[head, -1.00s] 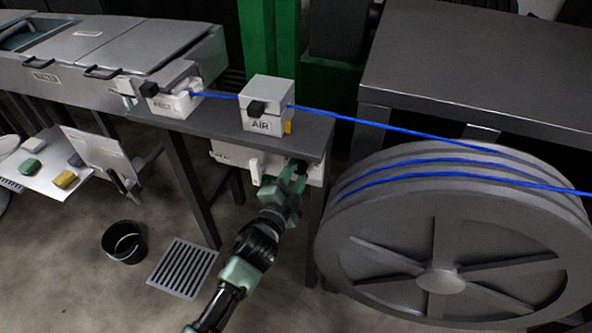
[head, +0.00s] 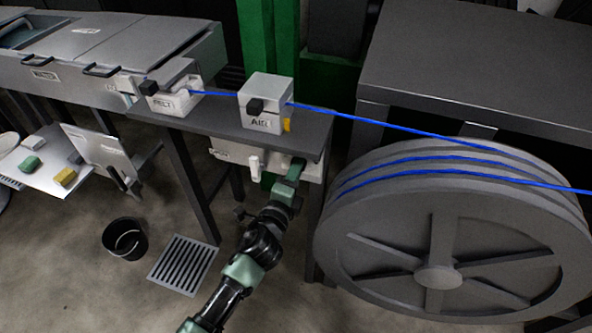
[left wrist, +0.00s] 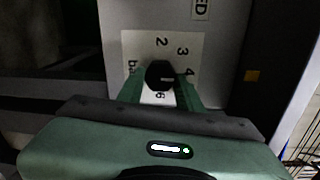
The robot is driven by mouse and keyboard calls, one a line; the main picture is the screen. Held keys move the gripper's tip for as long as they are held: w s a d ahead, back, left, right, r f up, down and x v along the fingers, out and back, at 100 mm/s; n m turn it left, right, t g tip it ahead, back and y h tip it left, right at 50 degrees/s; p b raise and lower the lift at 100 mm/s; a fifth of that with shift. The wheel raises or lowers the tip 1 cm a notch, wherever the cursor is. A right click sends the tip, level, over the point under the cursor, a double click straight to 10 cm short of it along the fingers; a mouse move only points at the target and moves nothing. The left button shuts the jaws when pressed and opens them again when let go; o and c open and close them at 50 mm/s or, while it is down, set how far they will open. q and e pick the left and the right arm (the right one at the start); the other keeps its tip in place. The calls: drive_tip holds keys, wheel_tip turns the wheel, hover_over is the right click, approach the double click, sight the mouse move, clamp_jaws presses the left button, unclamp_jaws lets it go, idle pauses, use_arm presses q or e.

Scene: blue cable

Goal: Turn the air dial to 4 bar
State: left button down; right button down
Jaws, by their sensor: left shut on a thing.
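A small pale mark on the knob faces right, toward the 4. My left gripper (left wrist: 160,90) is shut on the dial, one green finger on each side; the right finger covers part of the scale near 5. In the head view my left gripper (head: 290,175) is at the pale panel (head: 228,153) under the bench edge and hides the dial. My right gripper is not in view.
The AIR box (head: 266,95) stands on the grey bench (head: 215,130) above, with a blue cable (head: 370,122) running to the large reel (head: 375,235) at right. A white lever (head: 254,166) is left of my gripper. A black bucket (head: 124,238) stands on the floor.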

use_arm(q)
drive_tip(key=shift+f, duration=0.1)
idle(0.3)
drive_tip(key=c, duration=0.9)
unclamp_jaws()
drive_tip(key=shift+c, duration=0.2)
drive_tip(key=shift+s, duration=0.1)
drive_tip(key=v, duration=0.7)
drive_tip(key=shift+s, duration=0.3)
drive_tip(key=shift+a, duration=0.1)
